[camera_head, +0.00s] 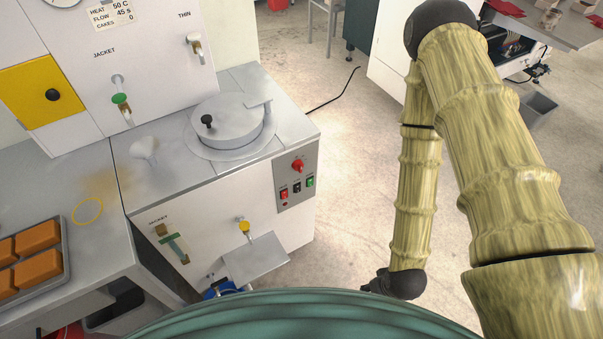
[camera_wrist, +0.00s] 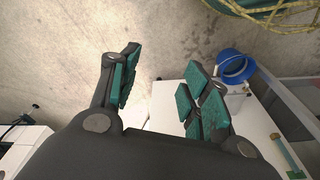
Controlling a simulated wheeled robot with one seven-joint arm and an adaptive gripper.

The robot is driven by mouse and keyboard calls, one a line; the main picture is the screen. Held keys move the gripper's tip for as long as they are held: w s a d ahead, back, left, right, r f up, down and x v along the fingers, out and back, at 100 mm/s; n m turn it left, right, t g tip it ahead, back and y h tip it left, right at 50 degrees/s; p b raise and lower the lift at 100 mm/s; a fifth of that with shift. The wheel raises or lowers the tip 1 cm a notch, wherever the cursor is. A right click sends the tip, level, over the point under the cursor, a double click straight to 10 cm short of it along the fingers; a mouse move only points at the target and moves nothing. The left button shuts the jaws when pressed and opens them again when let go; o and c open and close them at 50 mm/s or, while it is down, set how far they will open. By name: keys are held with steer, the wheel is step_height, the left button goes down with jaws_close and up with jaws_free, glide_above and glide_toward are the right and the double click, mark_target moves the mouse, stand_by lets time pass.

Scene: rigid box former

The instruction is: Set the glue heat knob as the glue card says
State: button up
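A white card (camera_head: 110,13) on the upper front panel reads "HEAT 50 C", "FLOW 45 s" and "CAKES 0". A red round knob (camera_head: 298,165) sits at the top of a grey control panel (camera_head: 309,184) on the white machine's front. I cannot read any scale or setting around it, and I cannot tell whether it is the glue heat knob. My gripper (camera_wrist: 163,92) is open and empty in the wrist view, its green-padded fingers apart. In the head view, the dark end of my arm hangs low, right of the machine and away from the panel.
Small red and green switches sit below the knob. A round lidded pot (camera_head: 226,122) and a funnel (camera_head: 144,148) are on the machine's top. A yellow-handled tap (camera_head: 244,227) and metal shelf (camera_head: 256,259) project from its front. A blue bucket (camera_wrist: 236,66) stands below.

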steer(key=w+a+f+n+t+y+b, duration=0.1)
steer(key=w+a+f+n+t+b, duration=0.2)
steer(key=w, duration=0.5)
steer(key=n+t+y+b, duration=0.9)
steer(key=n+t+b, duration=0.1)
steer(key=n+b, duration=0.45)
glide_toward(299, 167)
steer(key=f+x, duration=0.1)
steer(key=x, duration=0.7)
steer(key=shift+w, duration=0.5)
steer(key=shift+f+m, duration=0.1)
steer(key=shift+m, duration=0.15)
steer(key=c, duration=1)
